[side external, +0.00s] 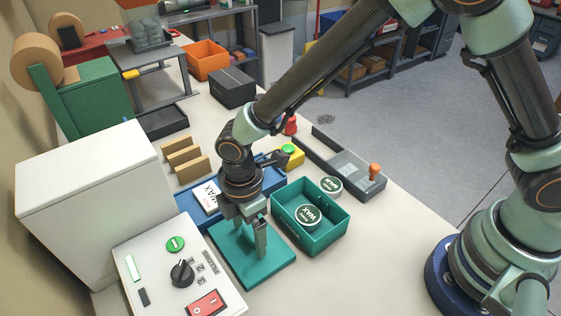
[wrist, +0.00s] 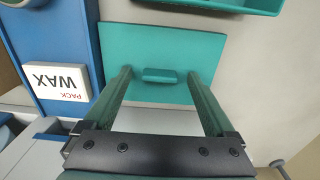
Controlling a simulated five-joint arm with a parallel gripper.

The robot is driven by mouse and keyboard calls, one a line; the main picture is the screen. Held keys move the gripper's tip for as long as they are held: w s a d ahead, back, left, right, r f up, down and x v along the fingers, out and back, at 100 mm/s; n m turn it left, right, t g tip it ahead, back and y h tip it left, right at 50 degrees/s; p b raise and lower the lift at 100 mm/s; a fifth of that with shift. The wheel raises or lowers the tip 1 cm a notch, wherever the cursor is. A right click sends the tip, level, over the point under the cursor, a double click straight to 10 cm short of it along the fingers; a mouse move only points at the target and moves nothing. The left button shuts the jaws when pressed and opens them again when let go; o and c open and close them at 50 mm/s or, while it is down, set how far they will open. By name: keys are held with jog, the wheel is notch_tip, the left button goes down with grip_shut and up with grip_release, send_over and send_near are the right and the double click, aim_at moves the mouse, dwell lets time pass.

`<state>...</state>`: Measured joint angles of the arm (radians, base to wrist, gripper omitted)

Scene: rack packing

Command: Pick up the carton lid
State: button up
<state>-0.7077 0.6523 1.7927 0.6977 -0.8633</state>
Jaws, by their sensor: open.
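The carton lid (side external: 264,275) is a flat teal-green plate lying on the white table, left of the open green carton (side external: 318,241). In the wrist view the lid (wrist: 160,50) shows a small raised bar handle (wrist: 160,75) at its middle. My gripper (side external: 258,250) points down over the lid. In the wrist view my gripper (wrist: 160,82) is open, with one finger on each side of the handle and a gap on both sides. Nothing is held. I cannot tell whether the fingertips touch the lid.
The green carton holds a round WAX tin (side external: 308,216); another tin (side external: 331,185) sits just behind it. A blue tray (side external: 189,214) with a white WAX pack (side external: 207,196) lies behind the lid. A control box (side external: 149,268) stands to the left. The front right table is clear.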

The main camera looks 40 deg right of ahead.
jog(key=shift+f, duration=0.35)
jog(key=c, duration=1.4)
